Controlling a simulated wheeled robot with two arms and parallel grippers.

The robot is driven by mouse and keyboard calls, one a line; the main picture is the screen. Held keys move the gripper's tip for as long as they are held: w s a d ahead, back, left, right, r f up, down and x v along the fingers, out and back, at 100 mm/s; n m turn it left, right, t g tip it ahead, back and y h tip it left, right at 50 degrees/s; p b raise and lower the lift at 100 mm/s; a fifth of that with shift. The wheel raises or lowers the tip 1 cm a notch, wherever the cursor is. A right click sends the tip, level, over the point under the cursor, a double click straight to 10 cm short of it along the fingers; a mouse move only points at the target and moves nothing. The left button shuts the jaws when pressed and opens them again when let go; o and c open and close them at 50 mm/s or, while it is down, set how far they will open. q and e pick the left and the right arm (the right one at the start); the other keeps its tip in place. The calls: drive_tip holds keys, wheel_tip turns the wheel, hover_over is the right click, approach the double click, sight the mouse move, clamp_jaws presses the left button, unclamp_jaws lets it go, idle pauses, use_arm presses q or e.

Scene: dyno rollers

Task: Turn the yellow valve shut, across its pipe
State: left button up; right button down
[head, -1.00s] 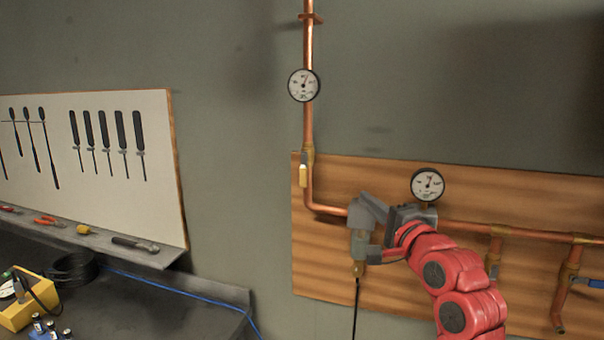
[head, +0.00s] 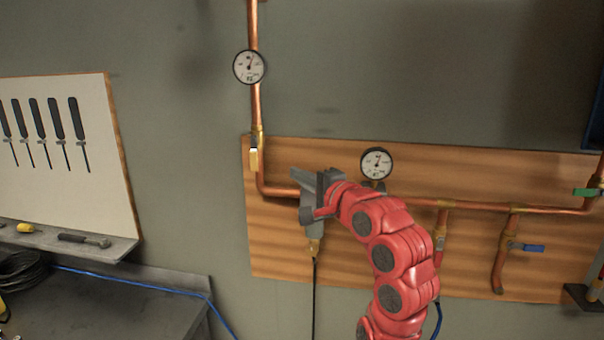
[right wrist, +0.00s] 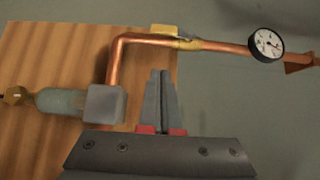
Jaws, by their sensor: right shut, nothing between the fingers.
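The yellow valve handle (head: 254,158) is on the vertical copper pipe (head: 255,108) at the left of the wooden board. It hangs down along the pipe, not across it. In the right wrist view the yellow handle (right wrist: 163,29) also lies along the pipe, at the top centre. My right gripper (head: 294,175) is to the right of the valve and slightly lower, apart from it. In the right wrist view its fingers (right wrist: 160,75) are together and empty, pointing toward the pipe. My left gripper is out of view.
A grey-green cylinder (head: 312,240) hangs below the horizontal pipe by my right gripper. Gauges sit above the valve (head: 249,67) and right of my gripper (head: 376,163). Blue (head: 534,248) and green (head: 587,192) handles are further right. A dark bench (head: 130,305) stands lower left.

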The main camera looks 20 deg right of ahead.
sight(254, 154)
drive_tip(key=w+a+p, duration=0.3)
drive_tip(key=w+a, duration=0.1)
drive_tip(key=w, duration=0.4)
drive_tip(key=shift+a+p, duration=0.2)
drive_tip(key=shift+p, duration=0.1)
